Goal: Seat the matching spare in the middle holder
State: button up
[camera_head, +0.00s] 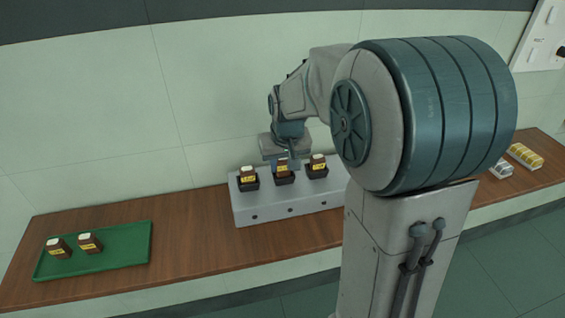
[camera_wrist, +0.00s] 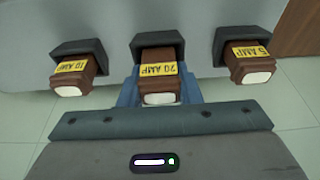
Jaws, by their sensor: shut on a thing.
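A grey block (camera_head: 245,208) on the bench carries three dark holders in a row. The middle holder (camera_wrist: 150,42) has a brown fuse labelled 20 AMP (camera_wrist: 158,72) at its mouth; I cannot tell how deep it sits. My gripper (camera_wrist: 160,88) is shut on this fuse, blue fingers on both sides. In the head view my gripper (camera_head: 285,158) is over the middle holder (camera_head: 284,178). In the wrist view a 10 AMP fuse (camera_wrist: 78,72) sits in the left holder and a 5 AMP fuse (camera_wrist: 250,66) in the right one. Two similar fuses (camera_head: 58,247) (camera_head: 90,243) lie on the green tray.
The green tray (camera_head: 125,255) is at the left end of the wooden bench (camera_head: 185,225), with bare wood between it and the block. Silver (camera_head: 502,169) and yellow (camera_head: 525,155) items lie at the right. A wall stands close behind. My arm hides part of the bench.

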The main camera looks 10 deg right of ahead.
jog(key=shift+s+f, duration=0.2)
jog(key=shift+f, duration=0.05)
jog(key=shift+d+r+p, duration=0.15)
jog(key=shift+r+p, duration=0.4)
jog(key=shift+r, duration=0.1)
jog(key=shift+w+r, duration=0.1)
jog(key=shift+r, duration=0.05)
jog(key=shift+w, duration=0.1)
dwell(0.4)
jog(key=shift+f+b, duration=0.55)
jog(key=shift+f, duration=0.05)
jog(key=shift+s+f, duration=0.2)
jog(key=shift+f, duration=0.1)
dwell(0.5)
jog(key=shift+w+r, duration=0.1)
jog(key=shift+r, duration=0.1)
jog(key=shift+w+r+p, duration=0.1)
jog(key=shift+r+p, duration=0.25)
jog(key=shift+r, duration=0.2)
jog(key=shift+r, duration=0.1)
dwell(0.4)
